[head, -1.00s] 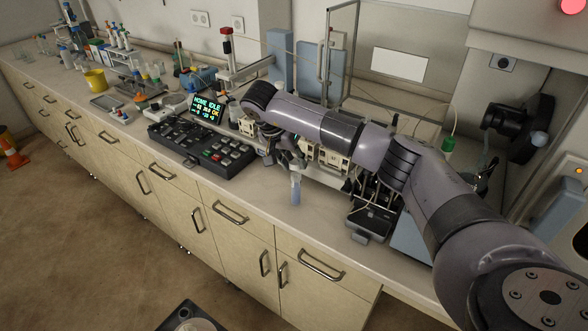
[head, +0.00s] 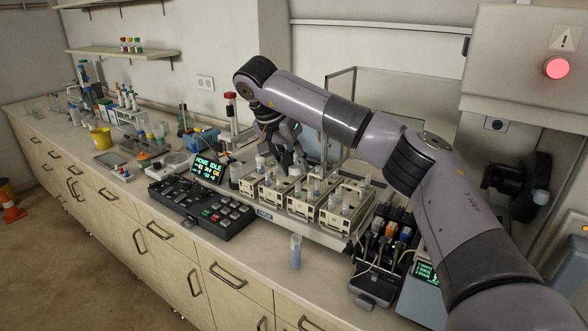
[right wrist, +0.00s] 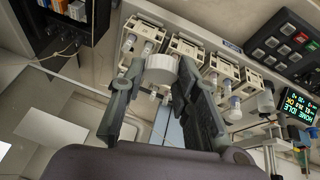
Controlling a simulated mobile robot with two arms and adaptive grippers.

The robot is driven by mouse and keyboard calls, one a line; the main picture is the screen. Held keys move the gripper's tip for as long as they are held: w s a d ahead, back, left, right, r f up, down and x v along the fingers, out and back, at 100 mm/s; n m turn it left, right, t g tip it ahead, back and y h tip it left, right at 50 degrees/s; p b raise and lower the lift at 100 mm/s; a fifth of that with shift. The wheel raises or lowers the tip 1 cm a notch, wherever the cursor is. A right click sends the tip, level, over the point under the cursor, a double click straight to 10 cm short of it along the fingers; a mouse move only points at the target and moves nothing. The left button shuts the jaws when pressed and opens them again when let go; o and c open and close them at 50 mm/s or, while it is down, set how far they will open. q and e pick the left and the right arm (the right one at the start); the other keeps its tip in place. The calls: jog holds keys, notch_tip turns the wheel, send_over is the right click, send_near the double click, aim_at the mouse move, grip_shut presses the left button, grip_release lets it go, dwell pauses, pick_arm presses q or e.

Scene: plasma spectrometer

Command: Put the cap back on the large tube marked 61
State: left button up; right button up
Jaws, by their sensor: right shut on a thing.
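A large clear bluish tube (head: 295,252) stands upright on the bench front edge in the head view, right of the black keypad. No cap shows on its top, and no number can be read on it. My right gripper (head: 288,158) is above the racks, up and behind the tube. In the right wrist view my right gripper (right wrist: 160,85) is shut on a round white cap (right wrist: 161,67) between its fingertips. The cap is apart from the tube. My left gripper is not in view.
Several beige racks with small tubes (head: 335,212) stand in a row behind the tube. A black keypad unit (head: 205,205) is to the left, and a dark device with cables (head: 385,250) to the right. The bench around the tube is clear.

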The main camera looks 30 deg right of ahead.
jog(key=s+a+f+n+t+y, duration=0.2)
jog(key=s+a+f+n, duration=0.9)
jog(key=a, duration=0.7)
jog(key=s+f+t, duration=0.1)
jog(key=s+f, duration=0.2)
jog(key=s, duration=0.1)
jog(key=shift+s+f+t+y, duration=0.2)
jog(key=shift+f+t+y, duration=0.15)
jog(key=shift+t+y, duration=0.05)
